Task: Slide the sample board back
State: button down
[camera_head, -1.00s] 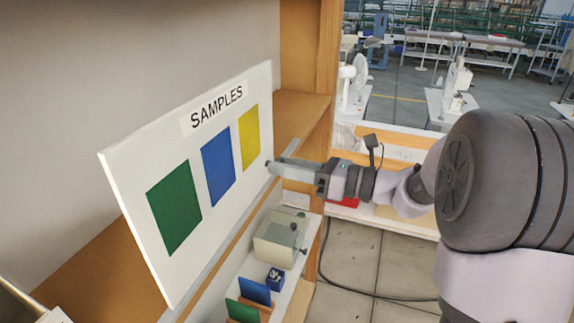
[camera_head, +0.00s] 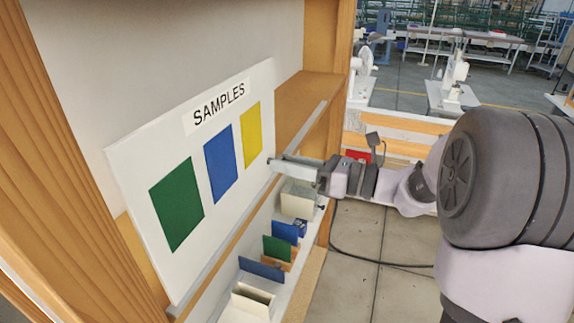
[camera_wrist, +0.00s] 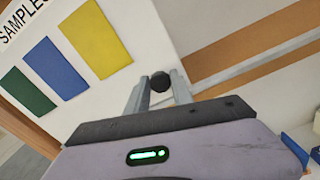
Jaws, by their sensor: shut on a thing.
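The sample board (camera_head: 185,255) is a white upright panel marked SAMPLES, with green, blue and yellow patches, standing at the front of a wooden shelf unit. It also shows in the wrist view (camera_wrist: 105,95). A round black knob (camera_wrist: 160,82) sits near its right edge, between my two fingertips. My gripper (camera_head: 277,164) is shut on this knob, reaching in from the right. The knob is hidden by the fingers in the head view. A pale rail (camera_head: 205,283) runs along the board's lower edge. The board's left edge is close to the wooden left post (camera_head: 75,130).
The lower shelf holds a pale box (camera_head: 298,203), a blue panel (camera_head: 262,270), a green panel (camera_head: 277,248) and a white open box (camera_head: 252,300). A wooden right post (camera_head: 341,90) bounds the opening. Tiled floor (camera_head: 370,255) is clear, apart from a dark cable.

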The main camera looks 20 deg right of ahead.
jog(key=shift+f, duration=0.1)
jog(key=c, duration=1.2)
grip_release()
jog(key=shift+s, duration=0.1)
jog(key=shift+c, duration=0.2)
jog(key=shift+o, duration=0.7)
jog(key=shift+s+a, duration=0.15)
jog(key=b+v, duration=0.3)
jog(key=v, duration=1.4)
jog(key=shift+d, duration=0.2)
